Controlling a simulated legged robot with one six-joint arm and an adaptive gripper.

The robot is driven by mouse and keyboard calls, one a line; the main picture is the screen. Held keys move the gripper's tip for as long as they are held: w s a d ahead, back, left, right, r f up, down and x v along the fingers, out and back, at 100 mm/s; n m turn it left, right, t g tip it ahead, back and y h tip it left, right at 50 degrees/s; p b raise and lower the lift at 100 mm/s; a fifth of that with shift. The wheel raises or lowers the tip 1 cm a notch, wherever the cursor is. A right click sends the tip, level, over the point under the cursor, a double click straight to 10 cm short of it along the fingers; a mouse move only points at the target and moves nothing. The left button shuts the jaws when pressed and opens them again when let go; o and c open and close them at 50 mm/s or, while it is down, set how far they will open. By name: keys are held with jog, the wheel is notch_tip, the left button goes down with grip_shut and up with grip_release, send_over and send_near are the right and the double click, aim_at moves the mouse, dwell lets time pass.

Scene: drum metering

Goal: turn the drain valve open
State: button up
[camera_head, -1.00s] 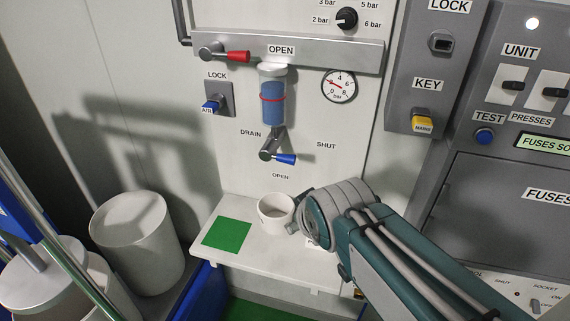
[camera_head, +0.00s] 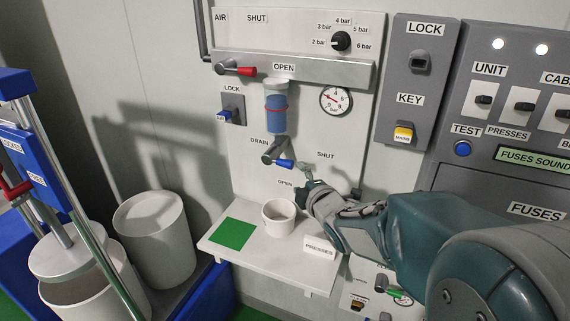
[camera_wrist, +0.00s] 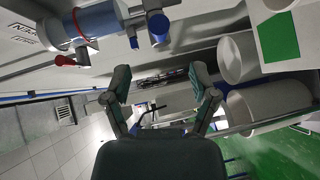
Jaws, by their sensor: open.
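The drain valve (camera_head: 272,153) sits below the blue-filled bowl (camera_head: 276,110). Its blue handle (camera_head: 285,163) points right and slightly down, between the DRAIN, SHUT and OPEN (camera_head: 285,183) labels. My gripper (camera_head: 303,181) is just right of and below the handle tip, apart from it as far as I can tell. In the wrist view my gripper (camera_wrist: 161,82) has its fingers spread with nothing between them. The blue handle (camera_wrist: 158,27) shows there above and ahead of the fingers.
A white cup (camera_head: 279,218) and a green square (camera_head: 233,234) are on the shelf (camera_head: 262,262) below the valve. A red-handled lever (camera_head: 237,68), a gauge (camera_head: 335,100) and a blue lock knob (camera_head: 225,115) are on the panel. White bins (camera_head: 155,240) stand at left.

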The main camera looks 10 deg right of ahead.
aim_at(286, 166)
jog(key=x, duration=1)
jog(key=shift+s+a, duration=0.1)
